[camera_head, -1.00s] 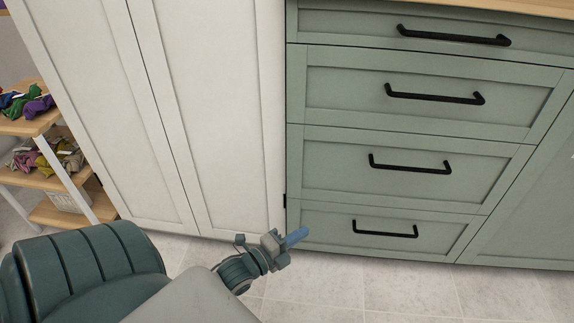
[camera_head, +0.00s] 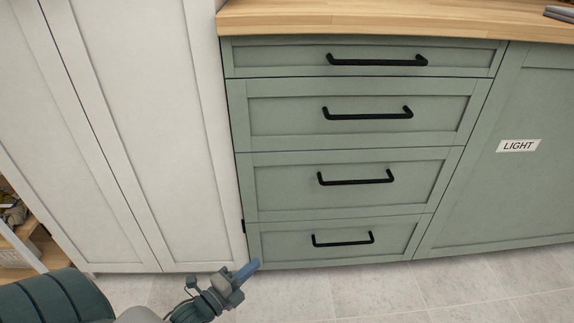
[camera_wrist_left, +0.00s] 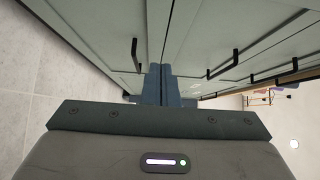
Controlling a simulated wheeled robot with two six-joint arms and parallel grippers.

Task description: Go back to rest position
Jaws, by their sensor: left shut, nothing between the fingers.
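My left gripper (camera_head: 250,269) is low in the head view, in front of the foot of the cabinets. Its blue fingers are together, with nothing between them. They also show in the left wrist view (camera_wrist_left: 157,84), pointing along the cabinet fronts. My right gripper is not in view.
A green drawer unit (camera_head: 340,133) with black handles stands ahead, all drawers shut, under a wooden countertop (camera_head: 400,20). A green panel at right bears a "LIGHT" label (camera_head: 518,146). A tall white cabinet (camera_head: 150,130) stands at left, a shelf (camera_head: 30,245) beyond it. Tiled floor (camera_head: 380,293) is clear.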

